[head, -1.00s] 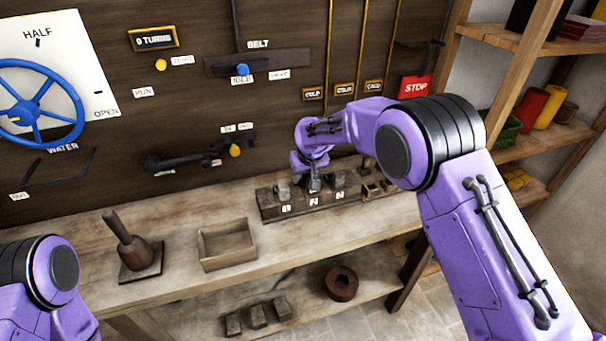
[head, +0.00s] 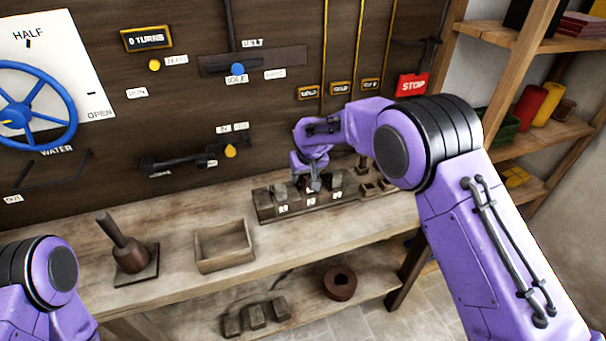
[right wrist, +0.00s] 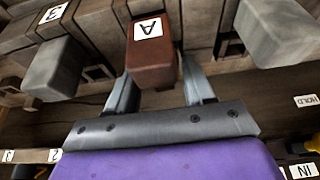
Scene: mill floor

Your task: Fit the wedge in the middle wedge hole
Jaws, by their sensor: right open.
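The wedge (right wrist: 150,66) is a reddish-brown block with a white label "A" in the right wrist view. It stands between the two fingers of my right gripper (right wrist: 160,92), which is open around it. In the head view this gripper (head: 314,186) is over the middle of a dark block rack (head: 265,213) on the bench and hides the wedge. A grey block stands on each side of the wedge, one left (right wrist: 54,68) and one right (right wrist: 277,32). How deep the wedge sits in the middle hole cannot be told. My left gripper is out of the frame.
An empty wooden tray (head: 225,262) and a mallet-like tool on a plate (head: 130,256) stand on the bench to the left. A wall panel with levers and a blue wheel (head: 24,110) rises behind. Shelves stand at the right. Several dark blocks and a ring (head: 340,283) lie below.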

